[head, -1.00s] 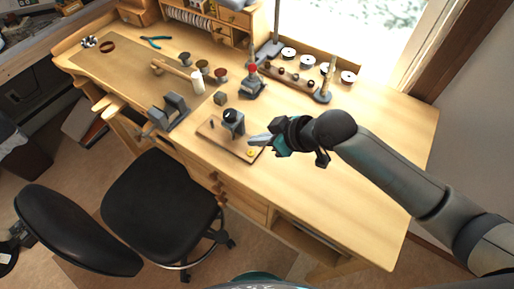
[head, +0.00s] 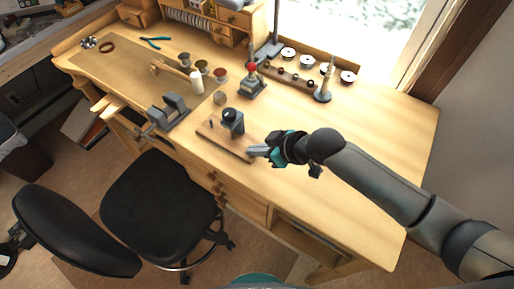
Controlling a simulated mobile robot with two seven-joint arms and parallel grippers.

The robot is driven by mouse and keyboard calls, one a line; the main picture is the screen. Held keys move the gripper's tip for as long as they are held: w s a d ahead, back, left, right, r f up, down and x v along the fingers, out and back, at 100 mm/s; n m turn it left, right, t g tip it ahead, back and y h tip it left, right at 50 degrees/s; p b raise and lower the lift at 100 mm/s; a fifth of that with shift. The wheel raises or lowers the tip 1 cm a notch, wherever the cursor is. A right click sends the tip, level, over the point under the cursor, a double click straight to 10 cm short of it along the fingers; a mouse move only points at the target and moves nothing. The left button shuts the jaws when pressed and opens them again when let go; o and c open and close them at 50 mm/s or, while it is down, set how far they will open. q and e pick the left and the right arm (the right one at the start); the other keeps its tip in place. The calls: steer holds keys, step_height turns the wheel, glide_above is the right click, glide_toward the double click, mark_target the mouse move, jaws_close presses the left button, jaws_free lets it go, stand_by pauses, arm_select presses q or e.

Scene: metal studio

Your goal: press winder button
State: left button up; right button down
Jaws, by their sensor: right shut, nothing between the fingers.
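The winder (head: 232,122) stands on a small wooden board (head: 212,134) at the front edge of the bench, a dark cylinder on a grey mount. My right gripper (head: 251,151) is shut and empty, its fingertips over the right end of the board. The yellow button on that end is hidden behind the fingertips. I cannot tell whether they touch it. My left gripper is not in view.
A grey vise (head: 170,110) is on the bench's front edge to the left. A black chair (head: 160,205) is in front. The right side of the bench is clear.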

steer(key=shift+s+d+f, duration=0.15)
steer(key=shift+s+f, duration=0.3)
steer(key=shift+f, duration=0.25)
steer(key=r+p, duration=0.1)
steer(key=r, duration=0.1)
steer(key=r+p, duration=0.3)
steer(key=p, duration=0.1)
steer(key=shift+w+r, duration=0.35)
steer(key=shift+r, duration=0.05)
steer(key=v, duration=0.9)
steer(key=shift+r, duration=0.15)
steer(key=shift+d, duration=0.1)
steer(key=shift+s, duration=0.1)
